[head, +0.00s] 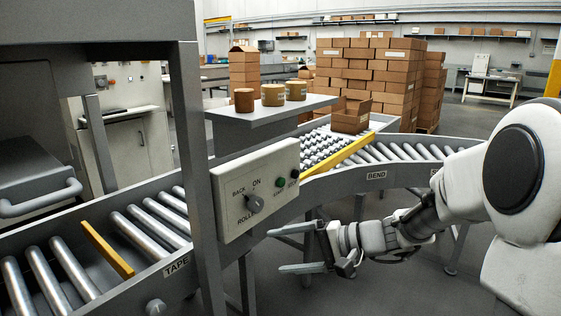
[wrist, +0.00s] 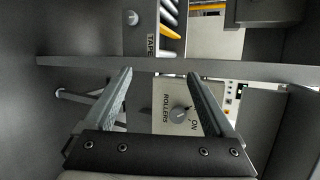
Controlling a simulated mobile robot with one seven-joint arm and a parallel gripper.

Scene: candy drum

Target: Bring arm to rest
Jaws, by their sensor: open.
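My gripper (head: 300,248) is at the end of my white arm, in front of the roller conveyor and below the control panel (head: 255,190) in the head view. Its two fingers are spread apart with nothing between them. In the wrist view my gripper (wrist: 160,90) shows both fingers pointing ahead, and the control panel (wrist: 172,120) with its knob shows beyond and between them. The panel carries a ROLLERS knob (head: 254,203) with BACK and ON marks, and a green button (head: 281,183) beside a dark one.
The conveyor's rail labelled TAPE (head: 176,265) and the BEND section (head: 377,175) border my gripper. A yellow bar (head: 105,249) crosses the rollers at left. A shelf (head: 270,119) holds three brown cylinders. An open box (head: 350,117) sits on the conveyor. Floor shows below the arm.

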